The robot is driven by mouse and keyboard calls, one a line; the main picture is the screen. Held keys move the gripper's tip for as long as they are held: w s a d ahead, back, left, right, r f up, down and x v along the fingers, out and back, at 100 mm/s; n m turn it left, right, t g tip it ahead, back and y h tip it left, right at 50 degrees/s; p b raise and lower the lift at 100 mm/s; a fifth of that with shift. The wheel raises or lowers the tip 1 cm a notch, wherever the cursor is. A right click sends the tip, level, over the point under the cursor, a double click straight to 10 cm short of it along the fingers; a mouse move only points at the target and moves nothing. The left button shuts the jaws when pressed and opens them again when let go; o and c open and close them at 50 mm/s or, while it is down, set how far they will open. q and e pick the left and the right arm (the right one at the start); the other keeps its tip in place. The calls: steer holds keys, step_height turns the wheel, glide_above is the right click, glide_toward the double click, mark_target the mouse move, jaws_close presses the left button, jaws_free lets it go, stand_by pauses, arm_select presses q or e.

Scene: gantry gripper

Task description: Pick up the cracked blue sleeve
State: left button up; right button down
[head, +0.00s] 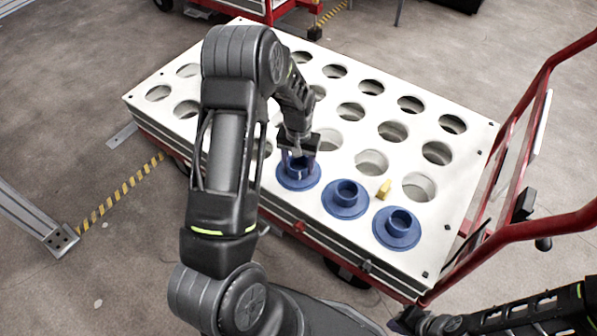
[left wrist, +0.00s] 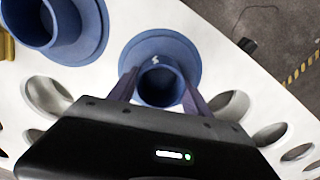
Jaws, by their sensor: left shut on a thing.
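Three blue flanged sleeves sit in the front row of the white perforated board. The left one (head: 299,178) has my left gripper (head: 298,157) over it. In the left wrist view, the fingers of this gripper (left wrist: 160,90) are shut on the raised collar of that sleeve (left wrist: 157,52), one on each side. The sleeve's flange appears to lie on the board. The middle sleeve (head: 346,199) and right sleeve (head: 397,228) stand apart. My right gripper (head: 404,321) is barely visible at the bottom edge.
The white board (head: 450,188) has several empty round holes and lies on a red cart. A small yellow piece (head: 384,189) lies near the middle sleeve. The cart's red handle (head: 515,160) rises at the right. A yellow-black floor stripe (head: 122,193) runs at the left.

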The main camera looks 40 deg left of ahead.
arm_select(q)
steer(key=c, duration=0.3)
step_height(320, 180, up, 10)
steer(key=p, duration=0.2)
stand_by(0.4)
steer(key=shift+w+r, duration=0.1)
stand_by(0.4)
